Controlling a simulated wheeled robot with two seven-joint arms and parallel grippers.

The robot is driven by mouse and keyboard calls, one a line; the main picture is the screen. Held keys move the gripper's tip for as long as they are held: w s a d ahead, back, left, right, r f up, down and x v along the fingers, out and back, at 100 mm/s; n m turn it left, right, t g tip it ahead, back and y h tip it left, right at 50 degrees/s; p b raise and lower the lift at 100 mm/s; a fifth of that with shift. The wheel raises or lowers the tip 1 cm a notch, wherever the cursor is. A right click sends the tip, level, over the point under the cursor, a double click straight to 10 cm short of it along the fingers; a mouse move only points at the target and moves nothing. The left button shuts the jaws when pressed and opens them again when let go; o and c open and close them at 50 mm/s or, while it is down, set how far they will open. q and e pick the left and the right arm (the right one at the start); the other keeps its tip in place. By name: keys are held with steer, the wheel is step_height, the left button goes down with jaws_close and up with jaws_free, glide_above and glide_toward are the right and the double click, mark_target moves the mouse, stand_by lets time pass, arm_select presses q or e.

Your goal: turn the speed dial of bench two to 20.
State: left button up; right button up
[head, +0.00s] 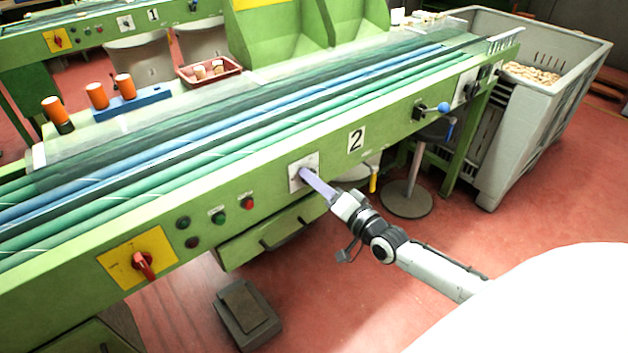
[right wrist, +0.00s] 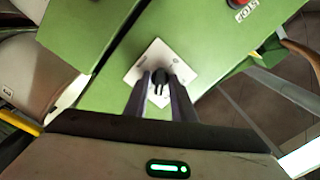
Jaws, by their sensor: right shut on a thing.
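The speed dial is a dark knob on a white square plate (head: 294,184) on the green front of bench two, left of the number 2 sign (head: 356,140). My right gripper (head: 305,177) reaches the dial and covers most of it in the head view. In the right wrist view the black dial knob (right wrist: 160,77) sits between the two fingertips of my right gripper (right wrist: 160,87), on its white plate (right wrist: 170,56). The gripper is shut on the knob. The marks on the plate are too small to read. My left gripper is not in view.
Left of the dial are round push buttons (head: 218,216) and a red rotary switch (head: 144,264) on a yellow plate. A blue-knobbed lever (head: 443,107) is to the right. A stool (head: 405,197) and a grey crate (head: 545,110) stand beyond. A drawer (head: 270,240) juts out below.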

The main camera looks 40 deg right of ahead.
steer(key=m+b, duration=0.1)
steer(key=m, duration=0.5)
steer(key=shift+f+m, duration=0.1)
steer(key=shift+m, duration=0.2)
stand_by(0.4)
steer(key=o, duration=0.7)
steer(key=shift+o, duration=0.2)
steer(key=s, duration=1)
steer(key=shift+s+d, duration=0.2)
steer(key=shift+d, duration=0.2)
